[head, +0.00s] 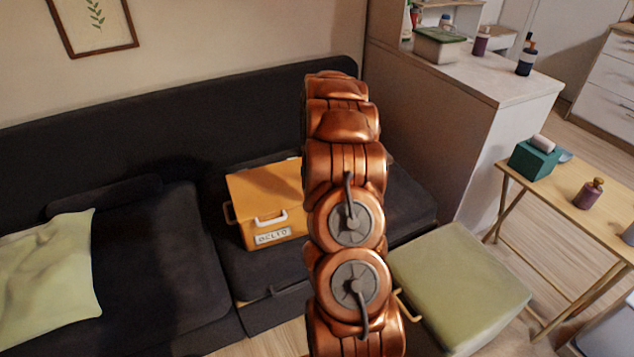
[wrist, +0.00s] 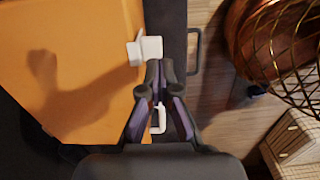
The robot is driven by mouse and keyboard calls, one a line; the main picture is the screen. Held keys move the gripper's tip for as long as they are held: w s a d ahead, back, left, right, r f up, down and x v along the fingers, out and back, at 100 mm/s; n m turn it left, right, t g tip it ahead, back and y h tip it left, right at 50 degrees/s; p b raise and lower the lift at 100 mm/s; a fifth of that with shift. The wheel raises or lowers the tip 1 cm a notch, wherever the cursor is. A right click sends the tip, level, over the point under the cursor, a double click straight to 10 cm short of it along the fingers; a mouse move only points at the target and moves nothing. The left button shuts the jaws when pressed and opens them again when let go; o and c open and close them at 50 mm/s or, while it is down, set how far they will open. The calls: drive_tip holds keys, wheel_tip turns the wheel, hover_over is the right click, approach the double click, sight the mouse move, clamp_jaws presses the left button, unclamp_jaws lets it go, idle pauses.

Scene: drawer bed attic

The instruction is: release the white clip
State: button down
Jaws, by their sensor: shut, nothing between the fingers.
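The orange box (head: 258,190) sits on the dark sofa with its lid down and a lettered label on its front. A white loop-shaped clip (head: 268,220) shows on its front near the lid edge. In the wrist view, a white piece (wrist: 146,49) sits at the edge of the orange lid (wrist: 70,60). A second white loop (wrist: 159,121) shows between my finger links; which is the clip is unclear. My gripper (wrist: 162,73) is shut and empty, its tips just below the upper white piece. Contact cannot be told. In the head view my arm hides the gripper.
A green cushioned stool (head: 460,285) stands right of my arm. A wooden side table (head: 570,190) holds a green tissue box (head: 534,158) and a bottle.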

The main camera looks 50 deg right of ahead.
drive_tip(key=shift+f, duration=1.75)
drive_tip(key=shift+s+a+f+t, duration=0.1)
drive_tip(key=shift+s+f+t, duration=0.05)
drive_tip(key=shift+t, duration=0.15)
